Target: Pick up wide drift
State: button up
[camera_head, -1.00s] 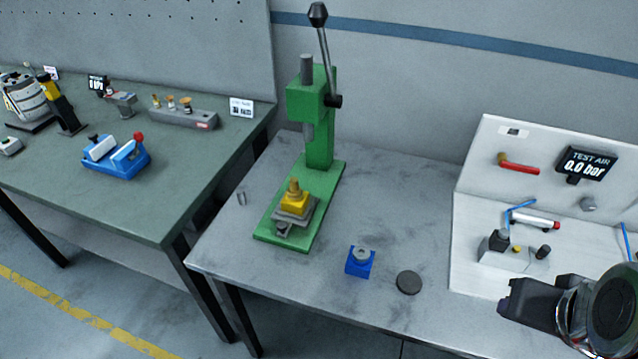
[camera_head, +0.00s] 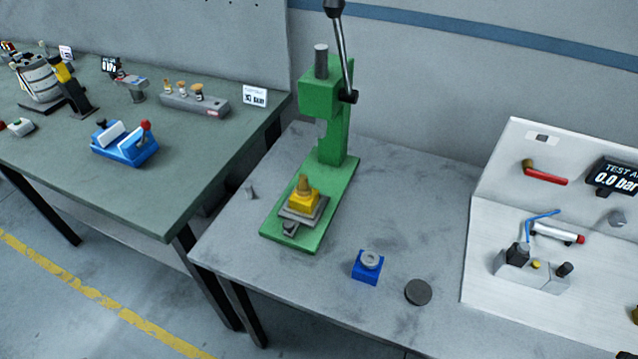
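I cannot tell for sure which piece is the wide drift. A grey rack (camera_head: 194,104) on the green-topped bench at the left holds several short upright pieces with brass-coloured tops (camera_head: 183,88). A small grey metal piece (camera_head: 251,193) lies on the grey table, left of the green arbor press (camera_head: 330,105). On the press base a yellow block (camera_head: 302,201) with a brass-coloured upper part sits on a grey plate. My gripper is not in view.
A blue block with a grey ring (camera_head: 367,267) and a dark round disc (camera_head: 418,292) stand on the front of the table. A white test-air panel (camera_head: 500,215) is at the right. The grey table's left front is clear.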

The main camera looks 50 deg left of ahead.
aim_at(304, 189)
jog(key=z, duration=0.05)
jog(key=k, duration=1.6)
jog(key=u, duration=1.7)
jog(key=i, duration=0.85)
jog(key=u, duration=0.05)
